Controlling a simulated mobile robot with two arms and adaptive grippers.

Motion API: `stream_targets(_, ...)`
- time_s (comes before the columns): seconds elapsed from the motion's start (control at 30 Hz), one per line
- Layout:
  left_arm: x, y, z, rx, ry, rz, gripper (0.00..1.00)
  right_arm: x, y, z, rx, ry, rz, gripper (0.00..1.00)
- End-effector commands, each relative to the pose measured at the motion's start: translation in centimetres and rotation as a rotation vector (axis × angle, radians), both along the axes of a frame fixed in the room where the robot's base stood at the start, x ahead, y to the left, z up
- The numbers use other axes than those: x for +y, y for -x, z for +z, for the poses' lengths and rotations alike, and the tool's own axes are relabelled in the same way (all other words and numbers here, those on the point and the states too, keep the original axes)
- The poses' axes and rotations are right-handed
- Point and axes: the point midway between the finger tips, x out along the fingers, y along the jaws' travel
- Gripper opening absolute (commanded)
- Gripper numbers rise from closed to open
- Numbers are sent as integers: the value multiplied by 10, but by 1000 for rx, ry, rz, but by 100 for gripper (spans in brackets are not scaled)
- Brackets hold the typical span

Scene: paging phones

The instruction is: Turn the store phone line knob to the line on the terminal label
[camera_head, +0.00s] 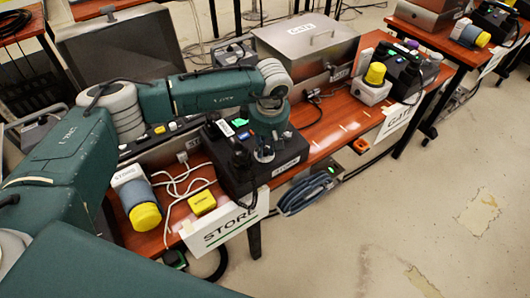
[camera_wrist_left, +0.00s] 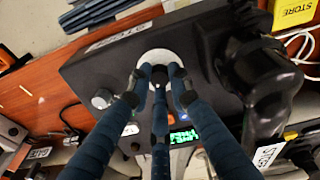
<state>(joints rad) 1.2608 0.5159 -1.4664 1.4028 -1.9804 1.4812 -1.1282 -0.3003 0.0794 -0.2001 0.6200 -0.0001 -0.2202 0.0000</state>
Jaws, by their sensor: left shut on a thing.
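The store phone (camera_head: 236,180) is a black box with a handset on the table behind the white STORE sign (camera_head: 225,228). It fills much of the left wrist view (camera_wrist_left: 85,70). My left gripper (camera_head: 264,152) reaches down onto its top. In the left wrist view, the three fingers (camera_wrist_left: 160,74) close together over a round white dial (camera_wrist_left: 158,55). They are shut on the line knob, which they mostly hide, so its pointer cannot be read. A lit green display (camera_wrist_left: 183,136) is beside the fingers, too small to read. My right gripper is not in view.
The black handset (camera_wrist_left: 262,75) lies close to the fingers. A silver knob (camera_wrist_left: 103,98) is on the other side. A yellow STORE box (camera_head: 202,202), white cables and a blue-and-yellow cylinder (camera_head: 142,205) are nearby. The GATE phone (camera_head: 404,72) stands farther right. The floor at right is open.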

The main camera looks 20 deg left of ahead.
Motion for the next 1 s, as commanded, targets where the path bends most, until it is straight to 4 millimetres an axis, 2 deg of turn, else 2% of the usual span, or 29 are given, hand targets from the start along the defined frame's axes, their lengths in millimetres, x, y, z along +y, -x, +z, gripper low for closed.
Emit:
stream_targets(0.03, -2, -1, -2, 0, 1, -26, 0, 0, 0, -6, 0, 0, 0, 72)
stream_targets(0.3, -2, 0, 0, 13, -9, -117, 0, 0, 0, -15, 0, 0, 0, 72)
stream_targets(0.83, -2, 0, 1, 17, -10, -140, 0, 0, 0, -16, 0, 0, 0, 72)
stream_targets(0.87, -2, 0, 1, 17, -10, -139, 23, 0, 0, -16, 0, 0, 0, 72)
stream_targets(0.9, -2, 0, 1, 16, -11, -139, 31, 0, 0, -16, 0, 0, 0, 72)
stream_targets(0.93, -2, 0, 1, 16, -11, -139, 37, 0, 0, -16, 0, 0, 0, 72)
stream_targets(1.0, -1, 0, 1, 16, -11, -139, 38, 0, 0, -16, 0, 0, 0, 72)
